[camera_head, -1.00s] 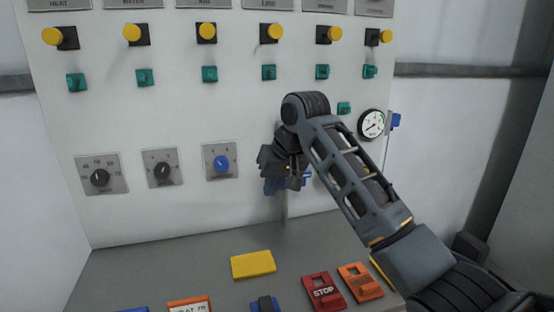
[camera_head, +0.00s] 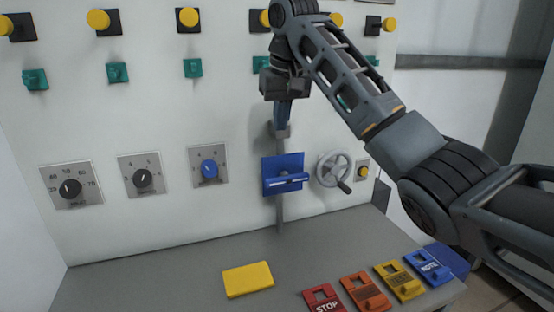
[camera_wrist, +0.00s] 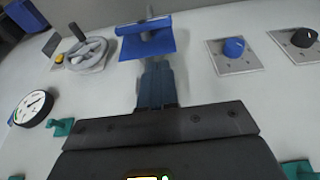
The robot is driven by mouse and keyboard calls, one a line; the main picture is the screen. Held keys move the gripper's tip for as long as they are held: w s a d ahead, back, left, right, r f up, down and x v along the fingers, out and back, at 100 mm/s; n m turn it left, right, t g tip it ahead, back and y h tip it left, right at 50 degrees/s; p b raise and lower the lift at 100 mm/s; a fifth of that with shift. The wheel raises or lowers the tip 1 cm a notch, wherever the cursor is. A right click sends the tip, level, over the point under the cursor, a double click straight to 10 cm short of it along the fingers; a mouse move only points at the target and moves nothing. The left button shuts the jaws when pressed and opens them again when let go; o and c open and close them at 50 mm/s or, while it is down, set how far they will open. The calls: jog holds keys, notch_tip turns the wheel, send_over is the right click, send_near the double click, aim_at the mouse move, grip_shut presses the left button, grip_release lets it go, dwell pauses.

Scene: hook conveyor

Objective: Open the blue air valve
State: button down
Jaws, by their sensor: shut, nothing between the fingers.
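The blue air valve (camera_head: 284,173) is a blue square plate with a blue lever on a grey vertical pipe, on the panel right of the blue-knobbed dial. Its lever lies about horizontal, across the pipe. In the wrist view the blue valve (camera_wrist: 147,44) is at the top centre, just past my fingertips. My gripper (camera_head: 281,126) is above the valve in the head view, fingers pointing down. It is shut and empty, and shows in the wrist view (camera_wrist: 156,70) too. A gap to the plate shows in the head view; depth from the panel is hard to tell.
A grey handwheel (camera_head: 335,170) stands close to the valve's right. The dial with a blue knob (camera_head: 209,168) is to its left. Below, a desk (camera_head: 180,277) juts out with a yellow block (camera_head: 248,279) and several coloured switches. A round gauge (camera_wrist: 34,106) shows in the wrist view.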

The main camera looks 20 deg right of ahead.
jog(key=p, duration=0.1)
send_over(275, 178)
jog(key=s, duration=0.1)
notch_tip(275, 178, down, 12)
jog(key=shift+d+f+p, duration=0.1)
jog(key=shift+f+p, duration=0.2)
jog(key=shift+f, duration=0.5)
jog(key=shift+w, duration=0.1)
